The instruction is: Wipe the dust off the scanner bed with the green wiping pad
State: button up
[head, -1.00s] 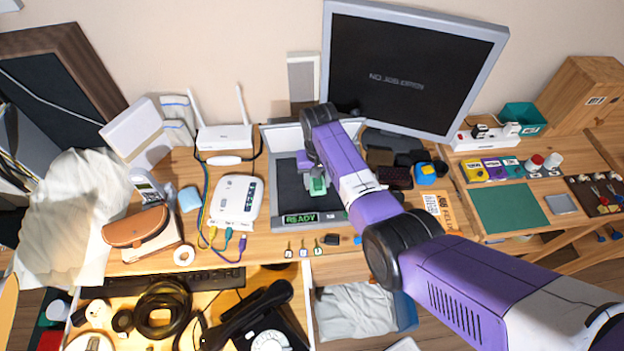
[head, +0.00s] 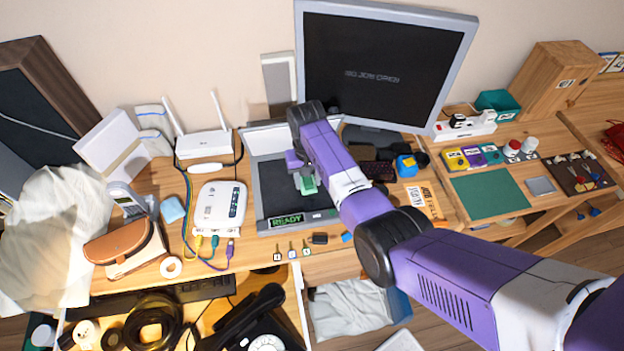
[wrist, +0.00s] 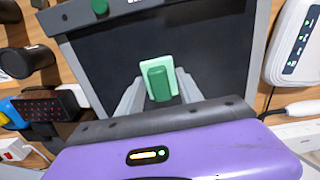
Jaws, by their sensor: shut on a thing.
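The scanner (head: 262,205) stands on the desk in front of the monitor, its lid up and a green READY display on its front edge. Its dark bed (wrist: 105,65) fills the middle of the wrist view. My gripper (wrist: 158,88) is over the bed, shut on the green wiping pad (wrist: 160,80), which has a dark green grip on a pale green base. The pad also shows in the head view (head: 308,185), low over or on the bed; whether it touches cannot be told. I cannot make out dust on the visible bed.
A white router (head: 220,206) with cables stands left of the scanner. The monitor (head: 385,65) stands behind it. Small keys and a dark fob (head: 319,238) lie in front.

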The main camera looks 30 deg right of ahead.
aim_at(277, 191)
jog(key=shift+w+a+f+b, duration=0.1)
jog(key=shift+w+a+b, duration=0.15)
jog(key=shift+a, duration=0.5)
jog(key=shift+w+a+b, duration=0.2)
jog(key=shift+w+a, duration=0.15)
jog(key=shift+a, duration=0.45)
jog(key=shift+w+a+f+b, duration=0.1)
jog(key=shift+w+a+b, duration=0.15)
jog(key=shift+a, duration=0.5)
jog(key=shift+w+a+r+b, duration=0.1)
jog(key=shift+w+a+b, duration=0.35)
jog(key=shift+a, duration=0.6)
jog(key=shift+w+a+r+b, duration=0.15)
jog(key=shift+w+a, duration=0.35)
jog(key=shift+a, duration=0.5)
notch_tip(277, 191, up, 4)
jog(key=p, duration=0.3)
jog(key=shift+f, duration=0.1)
jog(key=shift+r, duration=1.05)
jog(key=shift+r, duration=0.1)
notch_tip(277, 191, up, 3)
jog(key=shift+f, duration=0.1)
